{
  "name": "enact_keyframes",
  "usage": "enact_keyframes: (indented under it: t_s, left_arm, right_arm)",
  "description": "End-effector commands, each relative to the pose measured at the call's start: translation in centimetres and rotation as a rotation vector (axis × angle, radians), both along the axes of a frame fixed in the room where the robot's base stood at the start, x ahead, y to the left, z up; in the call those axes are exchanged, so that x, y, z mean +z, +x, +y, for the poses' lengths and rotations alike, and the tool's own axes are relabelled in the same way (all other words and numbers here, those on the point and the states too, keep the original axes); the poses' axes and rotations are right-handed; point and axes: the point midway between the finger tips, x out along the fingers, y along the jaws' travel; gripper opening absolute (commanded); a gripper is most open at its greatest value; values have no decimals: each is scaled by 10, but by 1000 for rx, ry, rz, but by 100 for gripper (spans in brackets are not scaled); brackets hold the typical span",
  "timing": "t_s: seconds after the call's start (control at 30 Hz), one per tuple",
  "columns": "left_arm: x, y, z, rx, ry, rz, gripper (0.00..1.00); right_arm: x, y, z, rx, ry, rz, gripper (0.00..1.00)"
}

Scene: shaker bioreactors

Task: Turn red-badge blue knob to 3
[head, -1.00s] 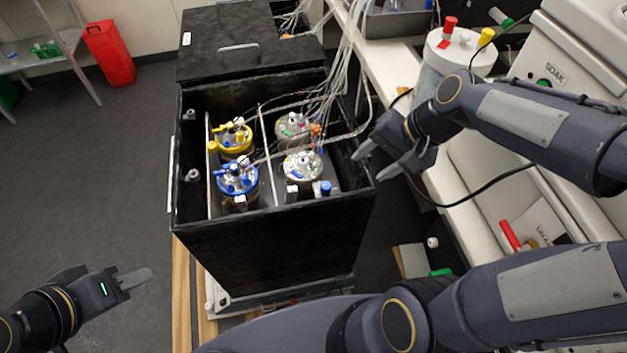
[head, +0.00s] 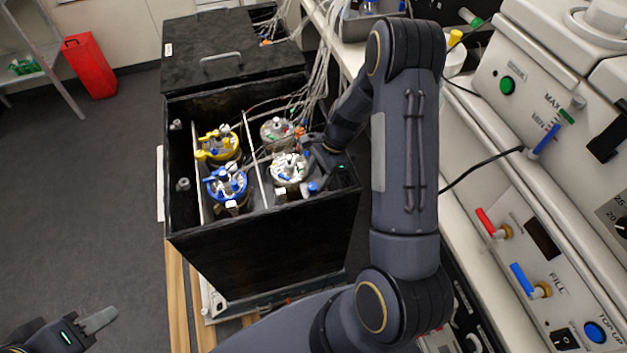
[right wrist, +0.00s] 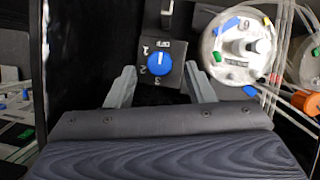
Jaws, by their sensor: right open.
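A blue knob (right wrist: 160,63) sits on a small black box (right wrist: 143,83) with white marks around it, 1, 2 and 3 at its left and lower side. A pale line on the knob points up in the right wrist view. I cannot make out a red badge. My right gripper (right wrist: 158,76) is open, with one finger on each side of the box's lower part; contact is unclear. In the head view the blue knob (head: 313,187) shows beside my right gripper (head: 320,167). My left gripper (head: 99,320) is low at the left, away from the box, its opening unclear.
The black bin (head: 260,245) holds several vessels: a blue-ringed one (head: 228,184), a yellow-ringed one (head: 218,147) and a white-topped one (head: 287,168) close to the knob. Tubes run up behind them. A panelled machine (head: 500,120) stands at the right.

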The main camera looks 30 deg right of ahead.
Motion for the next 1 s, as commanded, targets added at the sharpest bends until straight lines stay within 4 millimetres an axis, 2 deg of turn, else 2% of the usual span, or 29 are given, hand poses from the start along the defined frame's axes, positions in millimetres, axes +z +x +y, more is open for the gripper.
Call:
enact_keyframes:
  t_s: [0.2, 0.53, 0.87, 1.0]
  left_arm:
    - [3, 0, 0, 0, 0, 0, 36]
    - [3, 0, 0, 0, 0, 0, 36]
    - [3, 0, 0, 0, 0, 0, 36]
    - [2, 0, 0, 0, 0, 0, 36]
  right_arm:
    - [-22, 0, 9, 0, 1, 1, 48]
    - [-25, 0, 10, 1, 0, -1, 47]
    - [-25, 0, 10, 1, 0, -1, 4]
    - [-25, 0, 10, 5, 0, -2, 4]
